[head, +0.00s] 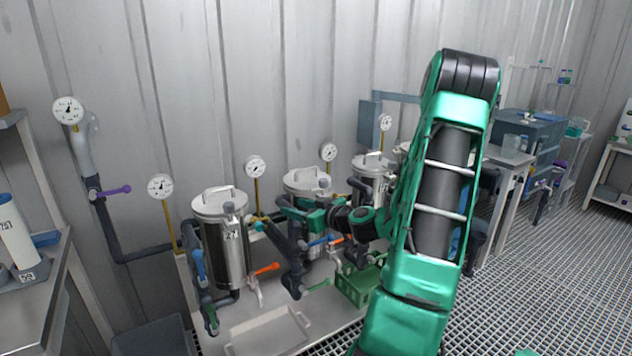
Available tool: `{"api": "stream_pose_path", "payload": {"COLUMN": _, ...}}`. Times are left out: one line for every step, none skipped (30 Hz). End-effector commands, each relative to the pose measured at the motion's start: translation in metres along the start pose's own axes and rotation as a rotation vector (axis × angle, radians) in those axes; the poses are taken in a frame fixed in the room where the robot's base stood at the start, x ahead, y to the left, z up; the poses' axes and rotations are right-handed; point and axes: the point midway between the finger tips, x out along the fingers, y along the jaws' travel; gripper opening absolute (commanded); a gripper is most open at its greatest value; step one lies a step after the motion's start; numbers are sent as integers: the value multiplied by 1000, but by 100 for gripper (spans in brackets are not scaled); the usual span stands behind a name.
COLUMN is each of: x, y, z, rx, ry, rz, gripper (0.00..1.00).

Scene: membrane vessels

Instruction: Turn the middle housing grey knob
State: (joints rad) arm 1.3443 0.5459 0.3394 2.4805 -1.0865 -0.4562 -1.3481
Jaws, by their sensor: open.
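Steel housings with lids and top handles stand in a row along the wall. The middle housing (304,180) is partly hidden behind my gripper (287,208). A small grey knob (324,183) shows at the right of its lid, just above my gripper. My gripper points left across the front of the middle housing, with its jaws open. Nothing is seen between the jaws, though they are small here. I cannot tell whether they touch the pipework.
The left housing (222,250) has its own grey knob (228,208), and the right housing (369,162) is partly behind my arm. Dark pipes with orange (267,267), blue and green handles crowd the front. A pale tray (270,332) and green crate (357,288) sit below.

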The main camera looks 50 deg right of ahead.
Motion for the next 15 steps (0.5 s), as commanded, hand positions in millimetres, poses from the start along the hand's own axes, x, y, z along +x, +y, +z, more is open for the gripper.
{"api": "stream_pose_path", "payload": {"x": -6, "y": 27, "z": -2, "rx": 26, "ry": 54, "rz": 71, "gripper": 45}}
{"api": "stream_pose_path", "payload": {"x": -10, "y": 41, "z": -5, "rx": 34, "ry": 83, "rz": 109, "gripper": 45}}
{"api": "stream_pose_path", "payload": {"x": -15, "y": 58, "z": -8, "rx": 43, "ry": 115, "rz": 158, "gripper": 45}}
{"api": "stream_pose_path", "payload": {"x": -19, "y": 69, "z": -10, "rx": 50, "ry": 136, "rz": 191, "gripper": 45}}
{"api": "stream_pose_path", "payload": {"x": -23, "y": 78, "z": -11, "rx": 56, "ry": 153, "rz": 219, "gripper": 45}}
{"api": "stream_pose_path", "payload": {"x": -28, "y": 90, "z": -12, "rx": 62, "ry": 171, "rz": 254, "gripper": 45}}
{"api": "stream_pose_path", "payload": {"x": -32, "y": 97, "z": -12, "rx": 68, "ry": 183, "rz": 276, "gripper": 45}}
{"api": "stream_pose_path", "payload": {"x": -34, "y": 103, "z": -13, "rx": 71, "ry": 192, "rz": 294, "gripper": 45}}
{"api": "stream_pose_path", "payload": {"x": -38, "y": 110, "z": -13, "rx": 76, "ry": 201, "rz": 314, "gripper": 45}}
{"api": "stream_pose_path", "payload": {"x": -39, "y": 113, "z": -13, "rx": 79, "ry": 207, "rz": 325, "gripper": 45}}
{"api": "stream_pose_path", "payload": {"x": -40, "y": 116, "z": -14, "rx": 80, "ry": 211, "rz": 333, "gripper": 45}}
{"api": "stream_pose_path", "payload": {"x": -41, "y": 119, "z": -14, "rx": 80, "ry": 214, "rz": 341, "gripper": 45}}
{"api": "stream_pose_path", "payload": {"x": -40, "y": 120, "z": -14, "rx": 80, "ry": 215, "rz": 345, "gripper": 45}}
{"api": "stream_pose_path", "payload": {"x": -39, "y": 122, "z": -15, "rx": 81, "ry": 216, "rz": 347, "gripper": 45}}
{"api": "stream_pose_path", "payload": {"x": -36, "y": 123, "z": -15, "rx": 80, "ry": 217, "rz": 346, "gripper": 45}}
